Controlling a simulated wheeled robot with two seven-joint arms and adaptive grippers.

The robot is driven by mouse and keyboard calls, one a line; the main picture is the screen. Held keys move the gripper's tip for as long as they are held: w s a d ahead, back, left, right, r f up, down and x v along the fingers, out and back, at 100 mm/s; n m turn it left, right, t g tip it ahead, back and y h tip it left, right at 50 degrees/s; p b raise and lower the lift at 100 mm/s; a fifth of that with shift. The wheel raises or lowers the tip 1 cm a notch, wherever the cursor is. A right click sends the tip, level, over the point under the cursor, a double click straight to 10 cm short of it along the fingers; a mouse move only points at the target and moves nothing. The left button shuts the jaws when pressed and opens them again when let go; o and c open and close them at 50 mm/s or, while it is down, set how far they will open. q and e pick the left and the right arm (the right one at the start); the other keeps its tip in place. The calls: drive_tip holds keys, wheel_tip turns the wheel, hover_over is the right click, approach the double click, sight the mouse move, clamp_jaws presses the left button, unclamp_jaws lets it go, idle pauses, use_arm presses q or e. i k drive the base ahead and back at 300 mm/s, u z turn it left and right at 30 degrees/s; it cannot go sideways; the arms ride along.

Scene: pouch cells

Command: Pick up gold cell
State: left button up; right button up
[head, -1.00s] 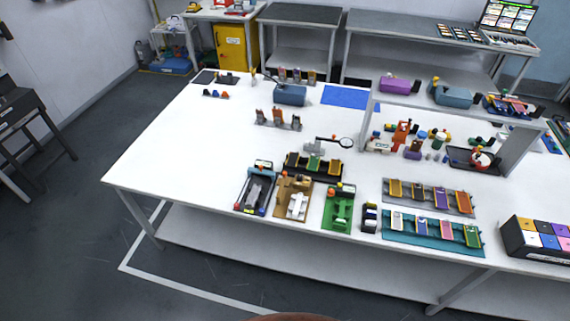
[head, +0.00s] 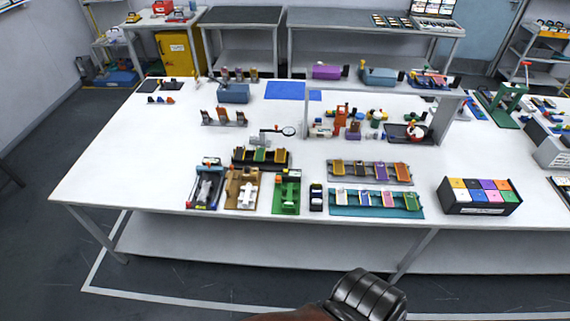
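Gold-yellow cells show in several racks in the head view. A grey rack (head: 370,180) holds a gold cell (head: 338,167) at its left end and an orange-gold cell (head: 403,172) at its right end, with a purple one between. A black rack (head: 262,166) further left holds gold and green cells. Which one is the task's gold cell I cannot tell. Neither gripper's fingers show; only a dark ribbed part of mine is at the bottom edge.
Three small fixtures, dark (head: 204,186), tan (head: 242,188) and green (head: 286,191), stand left of the teal rack. A black box with coloured squares (head: 480,209) is at right. The table's left front (head: 125,180) is clear.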

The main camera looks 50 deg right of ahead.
sight(280, 157)
drive_tip(key=k, duration=0.35)
drive_tip(key=z, duration=0.8)
